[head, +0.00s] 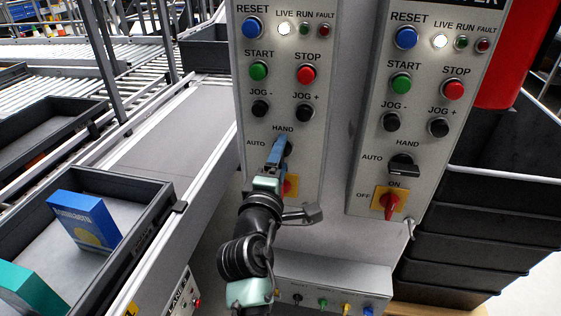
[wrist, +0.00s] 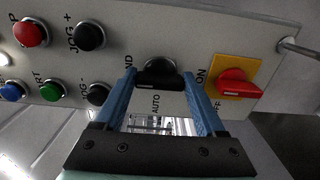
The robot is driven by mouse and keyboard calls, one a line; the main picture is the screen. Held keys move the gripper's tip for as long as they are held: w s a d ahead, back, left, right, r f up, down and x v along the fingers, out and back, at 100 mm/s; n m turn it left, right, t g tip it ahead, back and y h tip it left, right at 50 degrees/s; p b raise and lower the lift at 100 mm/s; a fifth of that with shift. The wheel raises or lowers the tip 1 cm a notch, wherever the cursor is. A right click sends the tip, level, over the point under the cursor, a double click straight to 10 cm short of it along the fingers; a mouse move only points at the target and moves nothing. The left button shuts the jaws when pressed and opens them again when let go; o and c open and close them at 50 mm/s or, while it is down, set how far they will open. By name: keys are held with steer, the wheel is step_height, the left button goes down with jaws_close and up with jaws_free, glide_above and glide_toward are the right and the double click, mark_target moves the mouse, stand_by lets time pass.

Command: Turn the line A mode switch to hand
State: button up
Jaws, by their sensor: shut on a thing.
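The left control panel (head: 325,150) carries a black mode switch (wrist: 163,76) with HAND and AUTO labels. In the head view my gripper (head: 276,150) reaches up to this switch and hides most of it. In the wrist view my blue fingers (wrist: 158,85) are on either side of its black handle, shut on it. The handle lies across between the fingers; I cannot tell for sure which label its mark points to. No line name is readable on this panel. The right panel has a like mode switch (head: 403,165), its handle towards AUTO.
Close to the held switch is a red and yellow ON/OFF switch (wrist: 238,84), partly hidden by my arm in the head view. JOG buttons (head: 304,112) sit above it. Stacked black crates (head: 475,235) stand right; a conveyor with a bin holding a blue box (head: 88,220) runs left.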

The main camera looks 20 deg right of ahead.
steer(key=shift+f, duration=0.1)
stand_by(0.3)
steer(key=o, duration=1.3)
steer(key=b+v, duration=0.1)
steer(key=v, duration=1.2)
